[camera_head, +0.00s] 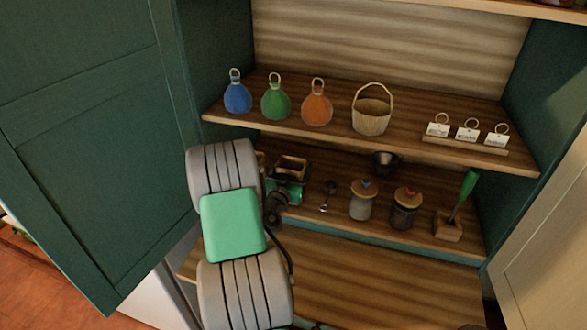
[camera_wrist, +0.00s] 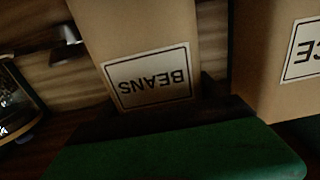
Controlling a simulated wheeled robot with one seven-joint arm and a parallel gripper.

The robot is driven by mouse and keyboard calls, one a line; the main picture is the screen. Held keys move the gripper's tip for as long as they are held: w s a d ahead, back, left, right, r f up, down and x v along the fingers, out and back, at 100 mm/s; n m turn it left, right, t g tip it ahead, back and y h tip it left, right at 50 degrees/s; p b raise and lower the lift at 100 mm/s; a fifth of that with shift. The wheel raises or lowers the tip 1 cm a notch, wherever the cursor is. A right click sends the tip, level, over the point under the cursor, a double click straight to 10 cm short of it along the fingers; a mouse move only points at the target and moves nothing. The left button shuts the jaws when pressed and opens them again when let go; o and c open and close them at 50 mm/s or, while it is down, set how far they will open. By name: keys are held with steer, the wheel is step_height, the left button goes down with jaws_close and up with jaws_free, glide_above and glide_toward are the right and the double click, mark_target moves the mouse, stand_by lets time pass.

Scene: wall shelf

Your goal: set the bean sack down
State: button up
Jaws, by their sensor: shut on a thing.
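The bean sack (camera_wrist: 130,30) is a tan bag with a white label reading BEANS, upside down in the wrist view. My gripper (camera_wrist: 165,120), dark with a green body, is shut on it at the lower part of that view. In the head view my arm covers much of the gripper, whose green part (camera_head: 285,192) shows in the lower shelf bay at the left. A brown boxy shape beside it may be the sack. I cannot tell whether the sack touches the shelf.
A second tan sack (camera_wrist: 270,50), its label partly cut off, stands close at the right in the wrist view. On the lower shelf are a spoon (camera_head: 327,197), two lidded jars (camera_head: 362,203) and a green-handled tool (camera_head: 463,195). A basket (camera_head: 371,115) stands above. The bottom board is largely clear.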

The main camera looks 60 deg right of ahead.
steer(key=o, duration=1.9)
